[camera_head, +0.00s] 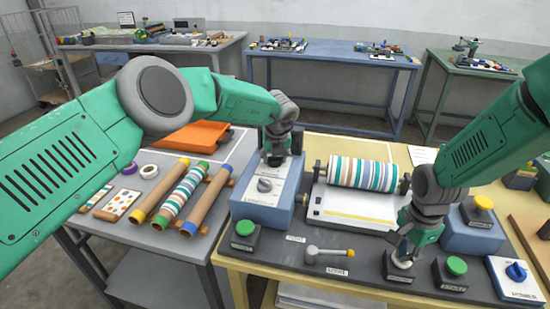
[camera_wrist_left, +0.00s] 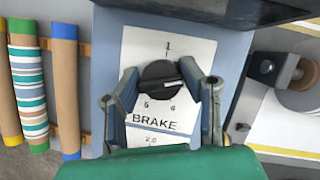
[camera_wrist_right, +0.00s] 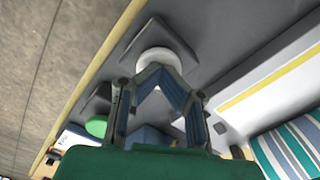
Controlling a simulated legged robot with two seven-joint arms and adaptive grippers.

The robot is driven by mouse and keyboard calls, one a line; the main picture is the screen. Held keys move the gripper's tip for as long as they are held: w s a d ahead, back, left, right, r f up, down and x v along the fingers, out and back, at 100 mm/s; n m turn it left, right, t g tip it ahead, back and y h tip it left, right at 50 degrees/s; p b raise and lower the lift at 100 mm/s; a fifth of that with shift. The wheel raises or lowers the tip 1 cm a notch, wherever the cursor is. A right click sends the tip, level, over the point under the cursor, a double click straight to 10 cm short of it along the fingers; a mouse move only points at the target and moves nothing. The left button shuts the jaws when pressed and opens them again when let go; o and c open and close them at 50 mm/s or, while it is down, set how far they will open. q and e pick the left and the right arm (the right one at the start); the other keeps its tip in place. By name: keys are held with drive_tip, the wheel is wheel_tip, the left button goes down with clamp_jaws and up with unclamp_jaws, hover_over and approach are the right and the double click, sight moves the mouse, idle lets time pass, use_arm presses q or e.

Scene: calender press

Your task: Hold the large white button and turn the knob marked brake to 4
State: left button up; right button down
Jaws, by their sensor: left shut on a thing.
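The brake knob (camera_wrist_left: 160,76) is dark and round, with a white mark pointing right. It sits on a white dial plate (camera_wrist_left: 150,48) showing 1, 5, 4 and BRAKE. My left gripper (camera_wrist_left: 163,88) is shut on it, one finger on each side. In the head view my left gripper (camera_head: 275,155) covers this knob at the back of the blue box (camera_head: 262,214). The large white button (camera_head: 402,263) is on the dark front panel. My right gripper (camera_head: 403,250) is above it, fingertips together at the button (camera_wrist_right: 160,57); contact is hard to tell.
A second knob (camera_head: 264,185) is nearer on the blue box. A striped roller (camera_head: 362,172) lies between the arms.

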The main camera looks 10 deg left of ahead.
use_arm(q)
drive_tip(key=m+h, duration=0.1)
drive_tip(key=m, duration=0.2)
drive_tip(key=shift+a+f+m, duration=0.1)
drive_tip(key=shift+m, duration=0.2)
use_arm(e)
drive_tip(key=shift+f, duration=0.1)
use_arm(q)
drive_tip(key=m+h, duration=0.2)
drive_tip(key=m, duration=0.2)
drive_tip(key=shift+m, duration=0.3)
drive_tip(key=m+h, duration=0.1)
drive_tip(key=m, duration=0.1)
drive_tip(key=m+g, duration=0.1)
drive_tip(key=m, duration=0.2)
drive_tip(key=shift+h, duration=0.4)
use_arm(e)
drive_tip(key=shift+s, duration=0.1)
use_arm(q)
drive_tip(key=shift+w+a+m+g, duration=0.15)
drive_tip(key=shift+m+g, duration=0.25)
drive_tip(key=shift+m, duration=0.9)
use_arm(e)
drive_tip(key=shift+d, duration=0.1)
use_arm(q)
drive_tip(key=shift+h, duration=0.4)
use_arm(e)
drive_tip(key=shift+s, duration=0.1)
